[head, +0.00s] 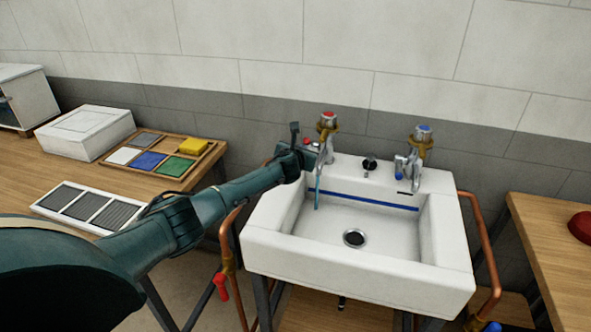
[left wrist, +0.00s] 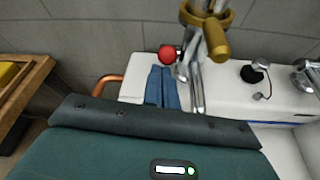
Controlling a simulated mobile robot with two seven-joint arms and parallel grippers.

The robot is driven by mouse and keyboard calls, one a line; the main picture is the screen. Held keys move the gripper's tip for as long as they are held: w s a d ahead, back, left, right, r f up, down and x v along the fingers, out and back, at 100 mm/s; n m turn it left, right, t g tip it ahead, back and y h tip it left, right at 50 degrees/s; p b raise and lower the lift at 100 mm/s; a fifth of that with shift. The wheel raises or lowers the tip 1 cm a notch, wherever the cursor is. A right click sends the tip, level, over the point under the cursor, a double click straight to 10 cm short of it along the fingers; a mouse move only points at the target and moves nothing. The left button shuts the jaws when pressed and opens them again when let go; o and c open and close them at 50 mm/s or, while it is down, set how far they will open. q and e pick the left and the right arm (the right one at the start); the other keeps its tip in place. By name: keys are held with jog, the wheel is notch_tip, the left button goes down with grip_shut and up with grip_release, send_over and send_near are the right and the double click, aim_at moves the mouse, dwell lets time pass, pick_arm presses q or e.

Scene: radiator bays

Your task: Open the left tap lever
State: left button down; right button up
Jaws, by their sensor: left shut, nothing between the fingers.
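The left tap (head: 327,122) has a red cap and a brass collar and stands at the sink's back left corner. Its lever's red knob (head: 306,141) points out to the left of the tap. In the left wrist view the red knob (left wrist: 168,54) is just beyond my fingertips; I cannot tell if they touch. A thin blue-green streak (head: 317,192), apparently water, runs down below the spout. My left gripper (head: 307,158) is shut and empty beside the tap; its two blue fingers lie together in the left wrist view (left wrist: 161,70). My right gripper is out of view.
The white sink (head: 270,245) has a right tap (head: 423,137) with a blue cap. Copper pipes (head: 487,240) run at both sides. A left bench (head: 30,175) holds a tray of coloured blocks, a white box and a grille. A tiled wall is close behind.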

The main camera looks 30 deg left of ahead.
pick_arm(q)
jog(key=shift+w+a+r+p, duration=0.1)
jog(key=shift+w+r+p, duration=0.3)
jog(key=shift+r, duration=0.15)
jog(key=shift+w+r+p, duration=0.3)
jog(key=shift+r+p, duration=0.05)
jog(key=shift+r, duration=0.25)
